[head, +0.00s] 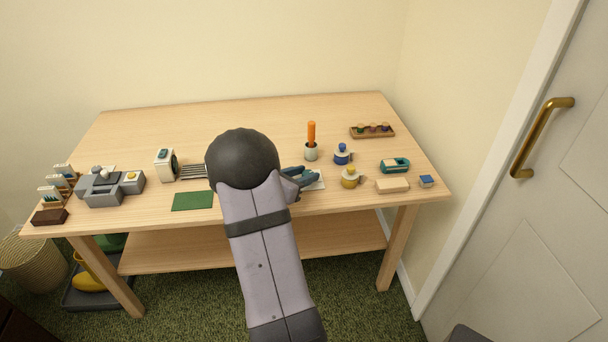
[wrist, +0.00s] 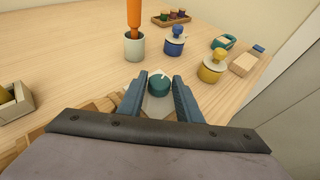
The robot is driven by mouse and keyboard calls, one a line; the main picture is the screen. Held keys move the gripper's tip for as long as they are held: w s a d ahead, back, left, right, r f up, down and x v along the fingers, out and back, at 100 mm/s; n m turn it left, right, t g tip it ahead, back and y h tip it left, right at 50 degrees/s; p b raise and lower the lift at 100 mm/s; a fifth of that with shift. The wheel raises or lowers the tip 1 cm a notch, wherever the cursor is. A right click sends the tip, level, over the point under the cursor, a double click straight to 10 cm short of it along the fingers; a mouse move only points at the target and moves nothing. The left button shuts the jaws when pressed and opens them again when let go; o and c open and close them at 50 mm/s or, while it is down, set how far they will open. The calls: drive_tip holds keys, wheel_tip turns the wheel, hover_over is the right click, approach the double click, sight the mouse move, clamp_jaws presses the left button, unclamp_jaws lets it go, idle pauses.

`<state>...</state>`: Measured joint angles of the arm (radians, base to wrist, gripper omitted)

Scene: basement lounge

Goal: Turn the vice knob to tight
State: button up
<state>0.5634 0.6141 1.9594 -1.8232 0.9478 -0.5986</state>
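A round teal knob (wrist: 159,85) with a small white pointer mark sits on a pale plate (wrist: 158,106) in the wrist view. I take it to be the vice knob, though no tight label is readable. My gripper (wrist: 160,78) is over it, its blue fingers apart, one on each side of the knob. Narrow gaps seem to show between fingers and knob; I cannot tell whether they touch. In the head view my gripper (head: 301,178) is at the pale plate (head: 319,184), and my arm hides most of this spot.
An orange-handled tool stands in a pale cup (head: 311,152). A blue-knobbed pot (head: 342,154) and a yellow one (head: 350,179) stand right of my gripper. A tan block (head: 392,185) is near the front edge. A grey fixture (head: 110,187) is far left.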

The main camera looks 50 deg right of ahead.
drive_tip(key=c, duration=0.5)
drive_tip(key=shift+w+r+m+g+p, duration=0.15)
drive_tip(key=shift+m+g+p, duration=0.25)
drive_tip(key=shift+g+p, duration=0.1)
drive_tip(key=shift+m+g, duration=0.3)
drive_tip(key=o, duration=1)
drive_tip(key=shift+o, duration=0.2)
wheel_tip(320, 180, up, 10)
drive_tip(key=p, duration=0.1)
